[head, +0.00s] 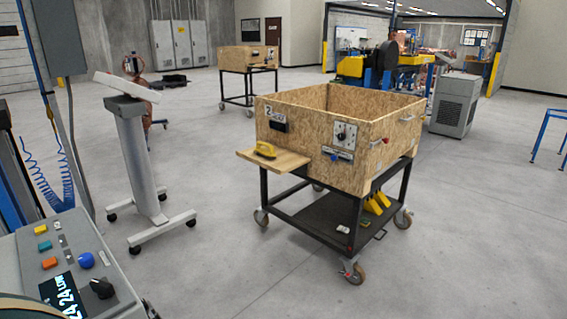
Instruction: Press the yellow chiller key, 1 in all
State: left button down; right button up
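A grey control panel (85,245) fills the lower left corner of the head view. Nothing covers the yellow key. Neither of my grippers is in view. A dark curved part at the bottom left edge is cut off, and I cannot tell what it is.
A grey wheeled stand (138,155) is behind the panel. A grey post and cables rise at the left. Grey floor (210,270) is clear between panel and cart.

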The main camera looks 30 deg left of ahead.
aim_at(41, 229)
jog(key=i+l+u, duration=0.15)
jog(key=i, duration=0.3)
jog(key=i+l+u, duration=0.1)
jog(key=i, duration=0.35)
jog(key=i+l+u, duration=0.15)
jog(key=i, duration=0.3)
jog(key=i+j+u, duration=0.1)
jog(key=i+u, duration=0.2)
jog(key=u, duration=0.2)
jog(key=i+u, duration=0.45)
jog(key=i+l+u, duration=0.1)
jog(key=u, duration=0.4)
jog(key=i+u, duration=0.4)
jog(key=i+l+u, duration=0.2)
jog(key=u, duration=0.25)
jog(key=i+l+u, duration=0.7)
jog(key=i, duration=0.1)
